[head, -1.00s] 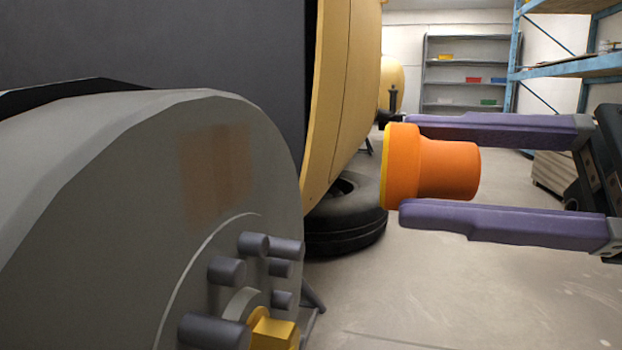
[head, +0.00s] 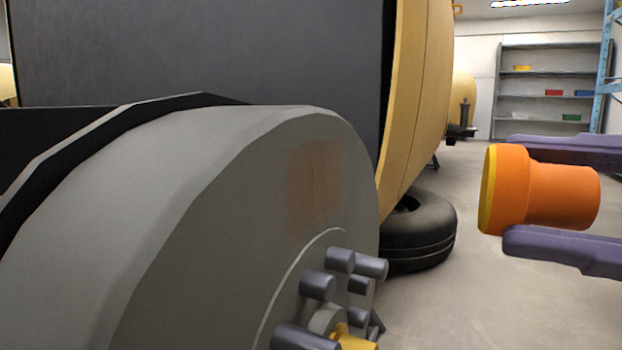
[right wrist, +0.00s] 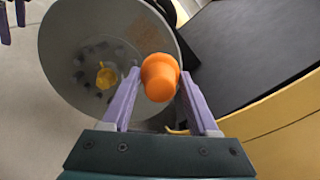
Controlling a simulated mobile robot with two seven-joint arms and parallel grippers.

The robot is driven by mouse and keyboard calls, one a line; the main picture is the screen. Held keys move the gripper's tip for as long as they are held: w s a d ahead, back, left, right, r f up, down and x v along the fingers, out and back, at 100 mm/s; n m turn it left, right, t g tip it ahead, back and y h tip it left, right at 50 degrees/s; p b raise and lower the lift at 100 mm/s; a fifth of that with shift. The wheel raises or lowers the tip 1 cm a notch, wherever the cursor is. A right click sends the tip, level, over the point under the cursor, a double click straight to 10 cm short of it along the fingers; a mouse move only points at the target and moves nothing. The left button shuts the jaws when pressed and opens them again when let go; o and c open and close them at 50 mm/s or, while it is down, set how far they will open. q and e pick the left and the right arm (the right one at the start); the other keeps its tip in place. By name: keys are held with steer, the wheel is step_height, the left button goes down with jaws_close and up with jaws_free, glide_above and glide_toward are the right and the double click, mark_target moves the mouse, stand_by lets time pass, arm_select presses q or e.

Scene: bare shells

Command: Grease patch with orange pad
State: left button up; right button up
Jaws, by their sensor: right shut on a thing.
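The grease patch (head: 314,185) is a faint brown smear on the grey round face of a wheel hub (head: 230,210). It also shows faintly on the disc in the right wrist view (right wrist: 141,36). The orange pad (head: 562,195) is a thick orange piece with a wider head and a yellow front face. My right gripper (head: 508,188) is shut on it, a purple finger on either side. The pad is to the right of the patch and apart from the hub, its yellow face turned left. Purple finger parts at the top left of the right wrist view seem to be my left gripper (right wrist: 12,18), mostly cut off.
Grey studs (head: 341,260) and a yellow hub centre (head: 352,341) stick out below the patch. A dark panel and a curved yellow body (head: 415,110) rise behind. A black tyre (head: 420,232) lies on the floor. Floor on the right is open, with shelves (head: 548,90) at the back.

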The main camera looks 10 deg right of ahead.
mark_target(483, 188)
steer(key=p+x, duration=0.1)
steer(key=x, duration=0.5)
steer(key=shift+d+r, duration=0.1)
steer(key=shift+w+a, duration=0.25)
steer(key=shift+a, duration=0.15)
steer(key=shift+w+a+p, duration=0.1)
steer(key=shift+a+p, duration=0.05)
steer(key=shift+p, duration=0.2)
stand_by(0.4)
steer(key=shift+x, duration=0.85)
